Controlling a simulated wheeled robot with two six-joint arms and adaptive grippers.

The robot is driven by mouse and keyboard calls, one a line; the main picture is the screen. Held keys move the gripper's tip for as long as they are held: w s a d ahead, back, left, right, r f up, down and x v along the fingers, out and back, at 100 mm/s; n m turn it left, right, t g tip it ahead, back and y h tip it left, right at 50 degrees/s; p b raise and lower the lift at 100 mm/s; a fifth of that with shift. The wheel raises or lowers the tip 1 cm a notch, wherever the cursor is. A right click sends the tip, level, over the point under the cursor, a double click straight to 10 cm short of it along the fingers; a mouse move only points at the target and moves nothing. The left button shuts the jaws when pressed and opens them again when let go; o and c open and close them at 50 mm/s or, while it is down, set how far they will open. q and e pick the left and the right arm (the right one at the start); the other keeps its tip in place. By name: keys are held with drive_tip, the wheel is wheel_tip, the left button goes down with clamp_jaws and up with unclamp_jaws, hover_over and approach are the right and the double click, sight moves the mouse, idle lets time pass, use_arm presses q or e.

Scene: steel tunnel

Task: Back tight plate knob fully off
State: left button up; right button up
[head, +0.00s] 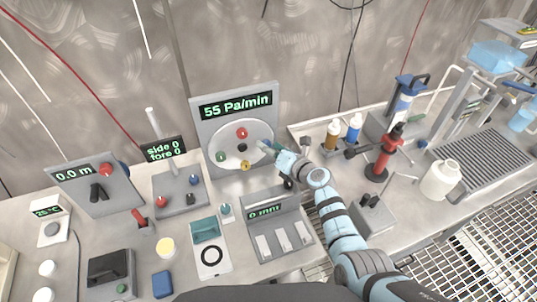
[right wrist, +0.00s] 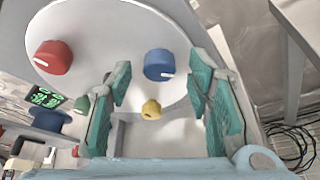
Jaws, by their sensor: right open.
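An upright grey panel (head: 203,125) carries a round pale plate (head: 232,130) under a display reading 55 Pa/min. My left gripper is not seen.
A box with rocker switches (head: 270,240) stands in front of the panel. A smaller control box (head: 180,195) is at left. Bottles (head: 354,128) and a red stand (head: 380,165) are at right.

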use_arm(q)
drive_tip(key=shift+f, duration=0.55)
use_arm(e)
drive_tip(key=shift+w+a+f, duration=0.15)
drive_tip(key=shift+w+a, duration=0.15)
drive_tip(key=shift+w, duration=0.15)
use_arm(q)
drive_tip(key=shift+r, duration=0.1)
use_arm(e)
clamp_jaws()
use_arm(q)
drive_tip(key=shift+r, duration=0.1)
